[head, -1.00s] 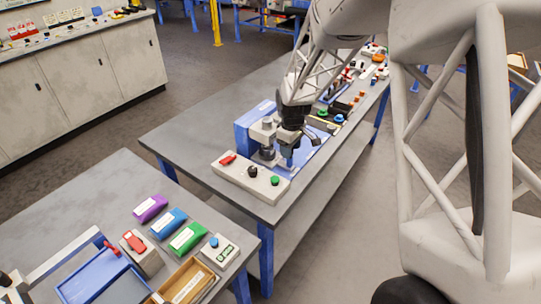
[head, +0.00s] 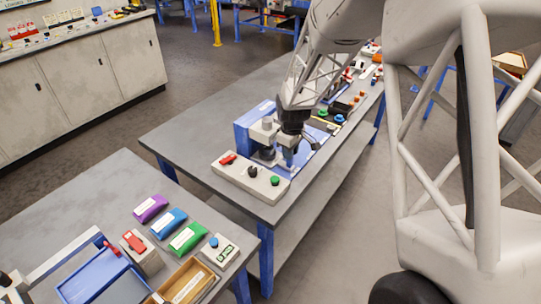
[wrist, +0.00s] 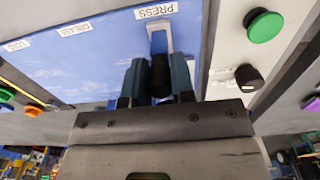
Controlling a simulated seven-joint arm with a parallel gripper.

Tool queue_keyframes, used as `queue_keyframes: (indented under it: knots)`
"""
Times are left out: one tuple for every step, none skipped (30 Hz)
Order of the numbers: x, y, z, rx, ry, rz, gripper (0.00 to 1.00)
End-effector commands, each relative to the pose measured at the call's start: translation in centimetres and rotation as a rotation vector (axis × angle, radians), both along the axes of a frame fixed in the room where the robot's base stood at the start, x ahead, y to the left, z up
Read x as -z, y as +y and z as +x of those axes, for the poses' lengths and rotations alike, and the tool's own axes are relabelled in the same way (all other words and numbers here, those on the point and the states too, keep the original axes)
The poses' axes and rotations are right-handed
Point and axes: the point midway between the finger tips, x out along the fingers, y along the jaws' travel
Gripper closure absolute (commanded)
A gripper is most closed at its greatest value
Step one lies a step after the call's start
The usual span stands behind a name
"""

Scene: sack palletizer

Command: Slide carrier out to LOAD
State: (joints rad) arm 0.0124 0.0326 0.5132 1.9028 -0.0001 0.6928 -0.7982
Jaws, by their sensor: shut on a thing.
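My gripper (wrist: 160,78) is shut on a black knob (wrist: 161,76), which shows between its two teal fingers in the wrist view. I take the knob to be the carrier's handle; the carrier's body is hidden by the gripper. In the head view, my gripper (head: 288,158) points down at the blue press station (head: 245,137), close in front of its grey head. In the wrist view, the blue plate (wrist: 100,62) has a PRESS label (wrist: 156,11) closest to the gripper. A GREASE label (wrist: 75,29) and a LOAD label (wrist: 17,45) lie farther left.
A pale control box (head: 238,178) with red, black and green controls stands at the bench's near end. Several small parts line the bench behind the station. A nearer table (head: 120,185) holds coloured sacks, a blue tray and a wooden box. The grey bench left of the station is clear.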

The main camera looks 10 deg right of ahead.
Motion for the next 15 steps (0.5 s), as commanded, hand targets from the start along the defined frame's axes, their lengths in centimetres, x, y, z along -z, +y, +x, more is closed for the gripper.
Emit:
queue_keyframes:
  knots:
    - [0.0, 0.0, 0.0, 0.000, 0.000, 0.000, 0.98]
    - [0.0, 0.0, 0.0, 0.000, 0.000, 0.000, 0.98]
    - [0.0, 0.0, 0.0, 0.000, 0.000, 0.000, 0.98]
    - [0.0, -0.1, 0.1, 0.000, 0.000, 0.000, 0.97]
    - [0.0, -0.1, 0.1, 0.000, 0.000, 0.000, 0.97]
    - [0.0, -0.2, 0.2, 0.000, 0.000, 0.000, 0.97]
    - [0.0, -0.3, 0.3, 0.000, 0.000, 0.000, 0.97]
    - [0.0, -0.3, 0.4, 0.001, 0.000, 0.000, 0.97]
    - [0.0, -0.4, 0.5, 0.001, 0.000, 0.000, 0.97]
    - [0.0, -0.5, 0.6, 0.001, 0.000, 0.000, 0.97]
    - [-0.1, -0.6, 0.7, 0.001, 0.000, 0.000, 0.97]
    - [-0.1, -0.8, 0.8, 0.001, 0.000, 0.000, 0.97]
    - [-0.1, -0.9, 1.0, 0.001, -0.001, -0.001, 0.97]
    - [-0.1, -1.0, 1.1, 0.001, -0.001, 0.001, 0.97]
    - [-0.1, -1.2, 1.2, 0.001, 0.000, 0.000, 0.97]
